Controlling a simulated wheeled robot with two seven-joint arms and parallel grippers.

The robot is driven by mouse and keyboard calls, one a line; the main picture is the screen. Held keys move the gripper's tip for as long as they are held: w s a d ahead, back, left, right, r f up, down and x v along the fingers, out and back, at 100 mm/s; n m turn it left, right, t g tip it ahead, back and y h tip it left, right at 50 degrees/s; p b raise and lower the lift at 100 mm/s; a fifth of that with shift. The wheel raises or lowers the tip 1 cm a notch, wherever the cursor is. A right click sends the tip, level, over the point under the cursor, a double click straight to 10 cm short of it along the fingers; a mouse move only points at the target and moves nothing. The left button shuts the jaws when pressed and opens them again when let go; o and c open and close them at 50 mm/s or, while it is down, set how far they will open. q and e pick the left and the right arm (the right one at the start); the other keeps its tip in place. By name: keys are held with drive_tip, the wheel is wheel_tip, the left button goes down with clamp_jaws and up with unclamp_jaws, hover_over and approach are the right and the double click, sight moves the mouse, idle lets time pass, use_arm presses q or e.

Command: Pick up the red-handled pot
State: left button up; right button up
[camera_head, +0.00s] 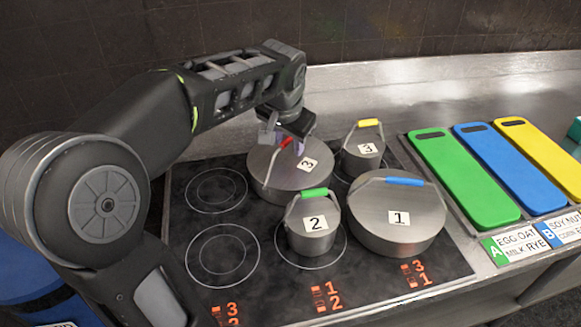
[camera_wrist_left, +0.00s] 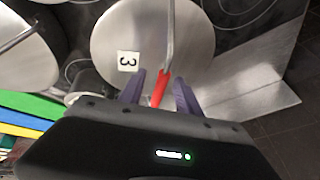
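The red-handled pot (camera_head: 268,180) is a wide steel pot with a lid label reading 3, on the back part of the black stove. Its red handle (camera_head: 286,142) is partly hidden under my left gripper (camera_head: 283,140). In the left wrist view, the pot (camera_wrist_left: 197,50) lies below my left gripper (camera_wrist_left: 159,92). The two purple fingers are apart, one on each side of the red handle (camera_wrist_left: 161,88). The left gripper is open; I cannot tell whether a finger touches the handle. My right gripper is not in view.
A small yellow-handled pot (camera_head: 356,163), a small green-handled pot (camera_head: 312,242) and a large blue-handled pot (camera_head: 398,233) stand close by. Green (camera_head: 463,180), blue (camera_head: 508,168) and yellow (camera_head: 545,160) boards lie at right. The left burners (camera_head: 222,255) are bare.

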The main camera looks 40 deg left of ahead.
use_arm(q)
drive_tip(key=shift+f, duration=0.2)
drive_tip(key=shift+c, duration=0.2)
clamp_jaws()
idle(0.4)
idle(1.0)
